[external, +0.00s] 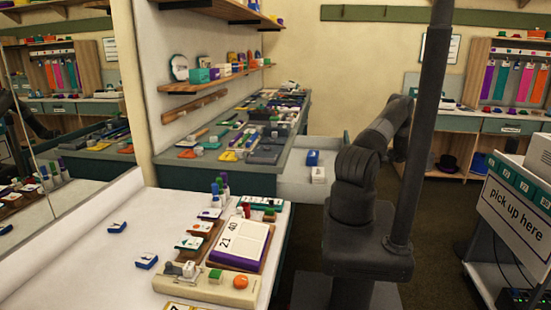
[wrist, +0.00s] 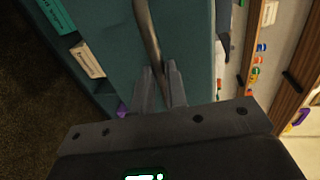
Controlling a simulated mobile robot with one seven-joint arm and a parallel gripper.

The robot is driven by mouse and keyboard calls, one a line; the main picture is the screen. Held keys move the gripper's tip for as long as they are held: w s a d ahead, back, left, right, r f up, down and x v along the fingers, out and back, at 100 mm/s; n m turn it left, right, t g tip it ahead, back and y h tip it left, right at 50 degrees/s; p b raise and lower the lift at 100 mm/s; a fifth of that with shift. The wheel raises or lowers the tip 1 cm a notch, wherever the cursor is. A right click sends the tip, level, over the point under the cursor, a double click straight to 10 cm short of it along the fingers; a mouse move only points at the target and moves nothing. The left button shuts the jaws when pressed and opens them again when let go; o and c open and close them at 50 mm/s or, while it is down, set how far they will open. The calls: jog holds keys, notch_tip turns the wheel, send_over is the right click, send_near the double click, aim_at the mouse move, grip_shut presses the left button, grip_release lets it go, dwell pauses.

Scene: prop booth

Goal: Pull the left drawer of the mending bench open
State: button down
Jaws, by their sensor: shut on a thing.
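The teal mending bench (external: 235,177) runs along the left wall in the external view. A pale drawer (external: 290,189) stands out from its right side, open, with a blue item (external: 312,158) and a white box (external: 318,174) in it. I cannot tell whether it is the left drawer. In the wrist view, my gripper (wrist: 160,75) is shut on a dark bar handle (wrist: 147,30) in front of a teal panel (wrist: 187,45). My gripper is hidden behind my arm in the external view.
In the wrist view, a green box (wrist: 57,15) and a cream box (wrist: 88,60) sit in openings left of the panel. In the external view, a white-topped counter (external: 100,255) stands in front and a "pick up here" cart (external: 515,215) at right.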

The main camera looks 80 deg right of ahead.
jog(key=c, duration=1.5)
grip_release()
jog(key=shift+o, duration=0.2)
jog(key=shift+s, duration=0.15)
jog(key=v, duration=1)
jog(key=shift+s, duration=0.25)
